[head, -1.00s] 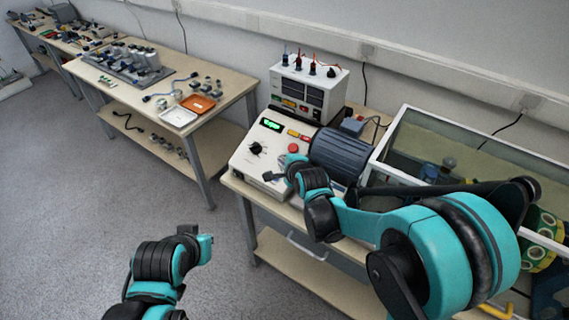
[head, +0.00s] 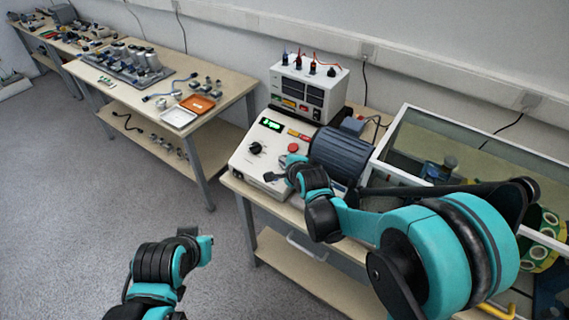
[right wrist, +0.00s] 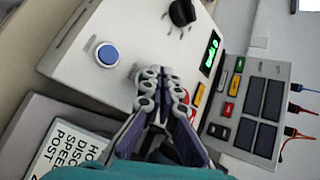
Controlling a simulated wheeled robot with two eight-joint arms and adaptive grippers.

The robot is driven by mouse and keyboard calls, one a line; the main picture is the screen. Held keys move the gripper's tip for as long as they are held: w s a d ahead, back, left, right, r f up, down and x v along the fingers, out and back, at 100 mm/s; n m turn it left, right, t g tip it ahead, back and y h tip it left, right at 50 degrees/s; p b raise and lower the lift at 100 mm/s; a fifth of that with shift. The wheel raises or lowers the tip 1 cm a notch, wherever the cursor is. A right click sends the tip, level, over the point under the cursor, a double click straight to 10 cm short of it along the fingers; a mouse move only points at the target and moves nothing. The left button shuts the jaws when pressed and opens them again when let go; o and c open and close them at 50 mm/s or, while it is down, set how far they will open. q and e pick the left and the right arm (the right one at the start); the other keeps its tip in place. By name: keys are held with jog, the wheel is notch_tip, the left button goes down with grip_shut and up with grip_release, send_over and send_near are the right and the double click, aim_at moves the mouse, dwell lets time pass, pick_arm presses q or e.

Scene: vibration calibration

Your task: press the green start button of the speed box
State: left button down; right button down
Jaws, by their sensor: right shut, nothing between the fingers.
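The speed box (head: 247,157) is a pale sloped box with a lit green display (head: 271,125), a black knob (head: 255,148) and a red button (head: 293,148). No green button can be made out on it; my right gripper hides part of the panel. My right gripper (head: 270,177) is at the box's front right part. In the right wrist view, its fingers (right wrist: 160,92) are shut and empty over the panel, between a blue button (right wrist: 107,54) and the display (right wrist: 210,50). Contact cannot be told. My left gripper (head: 188,232) is low over the floor, its fingers unclear.
A meter unit (head: 308,87) with coloured leads stands behind the speed box. A dark ribbed motor (head: 340,152) is close on its right, then a glass-walled tank (head: 405,128). A white sign (right wrist: 68,150) shows in the right wrist view.

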jog(key=shift+w+d+f+b, duration=0.1)
jog(key=shift+w+f+b, duration=0.05)
jog(key=shift+f+b, duration=0.25)
dwell(0.3)
jog(key=shift+r, duration=0.1)
jog(key=shift+s+a+r+p, duration=0.2)
jog(key=shift+s+r+p, duration=0.1)
jog(key=shift+r+p, duration=0.4)
jog(key=r+p, duration=0.1)
jog(key=s+a+r+p, duration=0.1)
jog(key=r, duration=0.1)
jog(key=r+p, duration=0.1)
jog(key=shift+s+a+r, duration=0.15)
jog(key=shift+s+r, duration=0.05)
jog(key=shift+s, duration=0.15)
dwell(0.3)
dwell(0.5)
